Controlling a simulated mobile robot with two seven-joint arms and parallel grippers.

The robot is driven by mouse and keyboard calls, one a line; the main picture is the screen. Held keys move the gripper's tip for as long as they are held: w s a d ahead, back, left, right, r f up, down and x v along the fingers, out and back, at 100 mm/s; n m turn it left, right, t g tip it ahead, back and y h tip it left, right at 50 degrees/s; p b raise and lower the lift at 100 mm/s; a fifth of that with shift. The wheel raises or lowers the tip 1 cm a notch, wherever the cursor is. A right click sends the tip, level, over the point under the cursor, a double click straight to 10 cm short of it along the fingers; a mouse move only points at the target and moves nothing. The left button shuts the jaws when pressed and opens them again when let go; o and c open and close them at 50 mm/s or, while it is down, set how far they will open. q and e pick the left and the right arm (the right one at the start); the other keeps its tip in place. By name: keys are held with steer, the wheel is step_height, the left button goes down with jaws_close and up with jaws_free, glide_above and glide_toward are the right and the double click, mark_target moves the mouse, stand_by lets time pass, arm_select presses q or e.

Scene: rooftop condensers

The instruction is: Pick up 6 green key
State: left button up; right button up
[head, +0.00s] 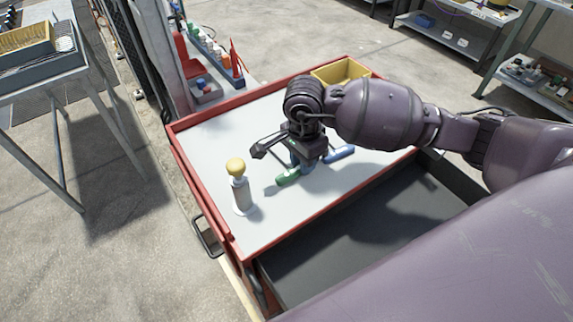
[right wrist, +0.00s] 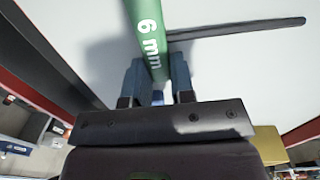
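The green key (head: 288,177) has a green handle and is at the middle of the white cart top, partly hidden under my right gripper (head: 306,165). In the right wrist view its handle (right wrist: 147,30) reads "6 mm" and runs down between the two fingers of the right gripper (right wrist: 157,80). The fingers sit close against both sides of the handle, shut on it. A dark thin rod (right wrist: 240,28) reaches right from beside the handle. I cannot tell whether the key is clear of the surface. My left gripper is not in view.
A blue-handled tool (head: 341,154) lies right of the gripper. A bottle with a yellow top (head: 240,188) stands at the left front. A yellow bin (head: 342,72) sits at the back of the red-edged cart (head: 222,222). A dark open tray (head: 350,235) is in front.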

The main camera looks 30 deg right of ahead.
jaws_close()
steer(key=shift+r, duration=0.1)
